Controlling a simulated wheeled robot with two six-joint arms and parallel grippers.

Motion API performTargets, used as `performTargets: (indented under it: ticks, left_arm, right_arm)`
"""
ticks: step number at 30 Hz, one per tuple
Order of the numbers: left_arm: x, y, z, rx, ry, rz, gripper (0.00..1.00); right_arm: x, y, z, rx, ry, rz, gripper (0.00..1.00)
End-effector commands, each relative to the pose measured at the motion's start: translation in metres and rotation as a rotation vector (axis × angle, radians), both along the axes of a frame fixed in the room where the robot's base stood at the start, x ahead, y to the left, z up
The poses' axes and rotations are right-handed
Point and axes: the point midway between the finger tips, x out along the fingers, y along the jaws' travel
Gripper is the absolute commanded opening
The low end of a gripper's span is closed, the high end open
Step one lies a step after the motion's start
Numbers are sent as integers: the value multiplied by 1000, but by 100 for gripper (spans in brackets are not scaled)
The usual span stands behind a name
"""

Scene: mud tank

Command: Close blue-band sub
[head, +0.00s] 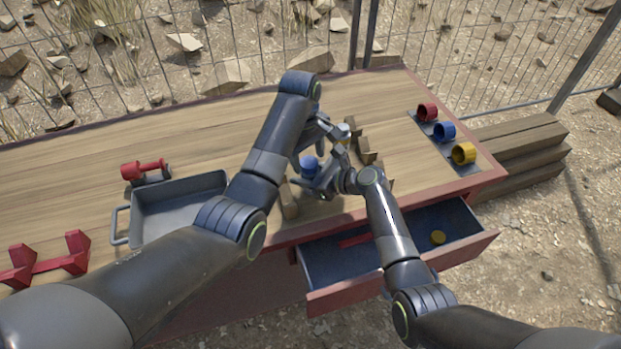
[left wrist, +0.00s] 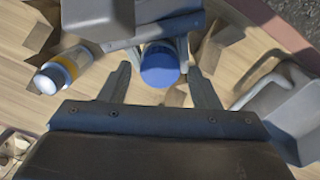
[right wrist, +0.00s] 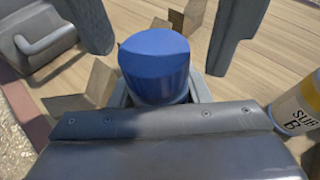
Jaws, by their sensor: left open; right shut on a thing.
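A blue rounded piece (head: 309,166) stands near the front of the bench, in the grasp of my right gripper (head: 322,183). In the right wrist view the blue piece (right wrist: 157,65) is upright, with grey jaws close around its lower part. Its lower body and any band are hidden. My left gripper (head: 330,130) is open above it. In the left wrist view the blue piece (left wrist: 160,64) lies between the spread fingertips, with a gap on each side. A blue cup (head: 444,131) sits on the dark rack (head: 458,146) at the right.
The rack also holds red (head: 427,111) and yellow (head: 463,153) cups. A grey tray (head: 180,190) stands left. An open drawer (head: 400,264) juts out in front.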

Motion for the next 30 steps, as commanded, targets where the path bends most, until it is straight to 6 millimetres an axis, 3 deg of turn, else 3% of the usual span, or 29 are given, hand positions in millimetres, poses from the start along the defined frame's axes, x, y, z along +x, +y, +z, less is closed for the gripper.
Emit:
performTargets:
  ticks: [6, 14, 24, 30]
  left_arm:
    - [1, -1, -13, 0, -1, -1, 56]
    - [1, -1, -14, 0, -1, -1, 56]
    - [1, -1, -13, -1, -1, -1, 12]
    - [1, -1, -13, 3, -7, -73, 11]
  right_arm:
    - [0, 0, 0, 1, -1, 0, 0]
    - [0, 0, 0, 1, -1, 0, 0]
    - [0, 0, 0, 1, -1, 0, 0]
    - [0, 0, 0, 1, -1, 0, 0]
